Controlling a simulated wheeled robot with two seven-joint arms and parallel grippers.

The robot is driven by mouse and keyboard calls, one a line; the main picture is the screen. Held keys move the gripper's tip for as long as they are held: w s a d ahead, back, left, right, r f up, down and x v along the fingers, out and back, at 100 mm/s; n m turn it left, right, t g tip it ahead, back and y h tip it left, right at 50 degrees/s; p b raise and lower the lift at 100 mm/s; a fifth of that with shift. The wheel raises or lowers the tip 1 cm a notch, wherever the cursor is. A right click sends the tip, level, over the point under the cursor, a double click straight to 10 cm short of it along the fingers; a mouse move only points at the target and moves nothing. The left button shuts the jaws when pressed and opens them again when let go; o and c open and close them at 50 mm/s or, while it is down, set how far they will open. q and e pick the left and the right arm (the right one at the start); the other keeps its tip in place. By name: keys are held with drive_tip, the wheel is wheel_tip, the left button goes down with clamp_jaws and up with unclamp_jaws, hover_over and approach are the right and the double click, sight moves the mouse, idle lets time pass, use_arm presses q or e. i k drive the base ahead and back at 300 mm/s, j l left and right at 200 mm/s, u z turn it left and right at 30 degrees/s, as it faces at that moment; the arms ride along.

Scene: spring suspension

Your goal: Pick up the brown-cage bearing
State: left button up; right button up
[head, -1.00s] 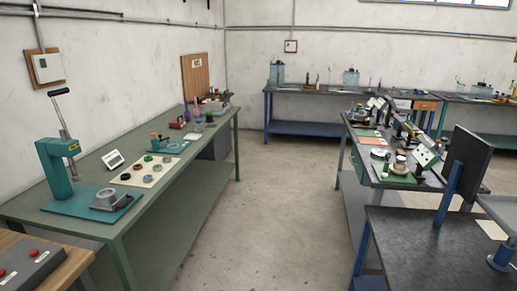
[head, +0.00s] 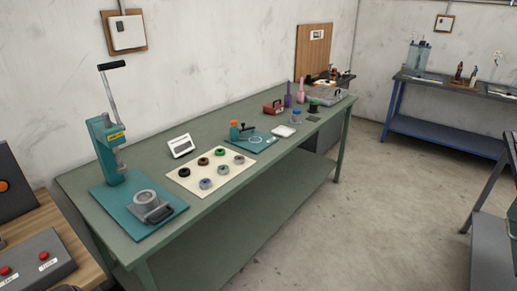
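Several small ring-shaped bearings lie on a cream mat (head: 190,184) on the green workbench (head: 235,205), in two rows. In the back row, the brown bearing (head: 203,161) sits between a black one (head: 184,172) and a green one (head: 220,152). In the front row are a bluish one (head: 205,183), a grey one (head: 223,170) and another (head: 239,159) whose colour is hard to tell. All are too small to make out their cages clearly. Neither of my grippers is in view.
A teal lever press (head: 108,150) and its base plate with a grey round fixture (head: 147,202) stand left of the mat. A white display (head: 180,146) stands behind it. The floor in front is clear.

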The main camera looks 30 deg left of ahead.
sight(239, 159)
drive_tip(key=i+l+u, duration=0.1)
drive_tip(key=i+u, duration=0.2)
drive_tip(key=i, duration=0.25)
drive_tip(key=i+l+u, duration=0.25)
drive_tip(key=i, duration=0.3)
drive_tip(key=i+l+u, duration=0.3)
drive_tip(key=i, duration=0.2)
